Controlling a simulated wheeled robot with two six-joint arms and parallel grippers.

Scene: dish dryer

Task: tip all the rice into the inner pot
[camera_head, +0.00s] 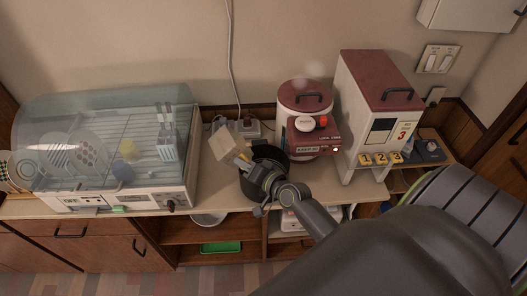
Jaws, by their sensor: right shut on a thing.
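A dark inner pot (271,152) stands on the counter in front of the rice cooker. My right gripper (251,167) reaches in from the lower right and is over the pot's left part, hiding much of it. It is shut on a pale, box-shaped cup (226,143), which is tilted above the pot's left rim. A yellowish patch shows at the cup's lower right edge; I cannot tell whether it is rice. The inside of the pot is too dark and covered to read. My left gripper is out of view.
A red-and-white cooker (301,137) with faint steam and a tall rice dispenser (362,98) stand right of the pot. A dish dryer (105,187) with a clear cover and dishes stands left. Bare counter (222,194) shows between dryer and pot. Shelves lie below.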

